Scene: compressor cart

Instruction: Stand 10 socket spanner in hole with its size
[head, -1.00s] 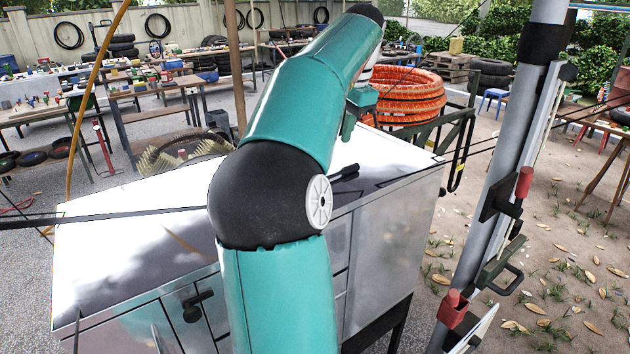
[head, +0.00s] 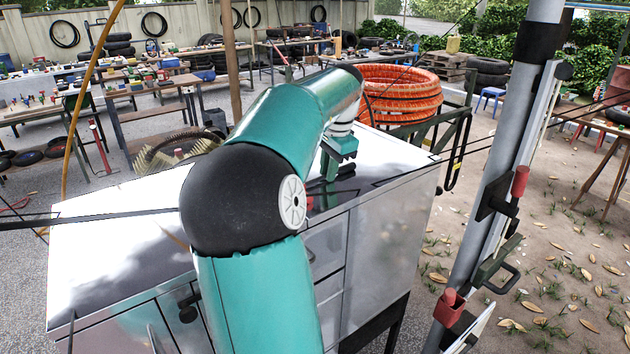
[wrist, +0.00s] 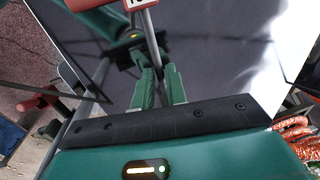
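In the wrist view my gripper (wrist: 159,78) has its two green fingers on either side of a thin grey shaft. The shaft runs up to a red piece (wrist: 100,3) with a white label at the top edge; the label is cut off and seems to read 10. It looks like the 10 socket spanner (wrist: 148,25). I cannot tell whether the fingers press on the shaft or only flank it. In the head view my gripper (head: 333,172) is low over the right part of the cart top. The holes and their size marks cannot be made out.
The shiny cart (head: 110,235) has a mostly bare top on the left. A grey pole (head: 500,170) with red and dark fittings stands on the right. A coil of orange hose (head: 400,95) lies behind the cart. Thin dark lines cross the view.

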